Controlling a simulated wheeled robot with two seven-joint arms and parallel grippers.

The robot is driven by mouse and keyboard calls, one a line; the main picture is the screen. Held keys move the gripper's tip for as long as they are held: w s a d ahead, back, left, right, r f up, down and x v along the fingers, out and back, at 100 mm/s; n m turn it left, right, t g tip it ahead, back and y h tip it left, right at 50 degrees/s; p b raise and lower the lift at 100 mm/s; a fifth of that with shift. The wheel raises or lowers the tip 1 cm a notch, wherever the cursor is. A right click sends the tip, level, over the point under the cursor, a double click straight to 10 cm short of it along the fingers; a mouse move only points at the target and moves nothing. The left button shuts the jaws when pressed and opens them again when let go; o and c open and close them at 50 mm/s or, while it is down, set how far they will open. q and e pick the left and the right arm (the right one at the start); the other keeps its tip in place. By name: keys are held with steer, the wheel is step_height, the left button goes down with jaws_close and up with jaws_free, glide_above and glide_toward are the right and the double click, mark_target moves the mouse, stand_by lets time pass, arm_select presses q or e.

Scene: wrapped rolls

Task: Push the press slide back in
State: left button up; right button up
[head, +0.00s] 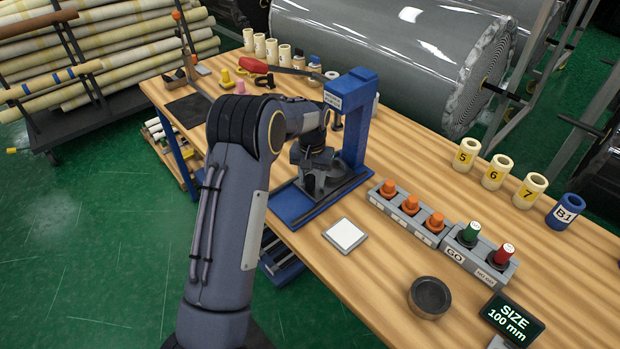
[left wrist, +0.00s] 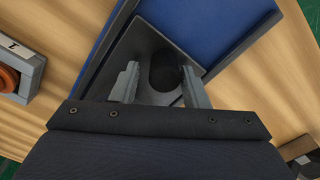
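The blue press (head: 358,125) stands on the wooden bench, with a blue base (head: 290,205) at its foot. Its slide is a dark grey plate (head: 343,187) lying on the base, partly hidden by my gripper. In the left wrist view the slide plate (left wrist: 133,55) carries a dark rounded knob (left wrist: 165,70). My left gripper (head: 316,180) is low over the slide, in front of the press column. In the left wrist view its fingers (left wrist: 160,72) stand apart on either side of the knob, and a gap shows at the left finger. My right gripper is in neither view.
A white square pad (head: 345,235) lies in front of the press. A grey block with orange buttons (head: 410,204) stands to its right. A dark bowl (head: 429,298) and a size display (head: 512,318) are nearer. A large grey wrapped roll (head: 390,60) lies behind the bench.

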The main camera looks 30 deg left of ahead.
arm_select(q)
steer(key=shift+o, duration=0.6)
steer(key=shift+s, duration=0.1)
step_height(320, 180, up, 7)
steer(key=shift+f+b, duration=0.1)
steer(key=shift+b, duration=0.45)
steer(key=shift+r, duration=0.5)
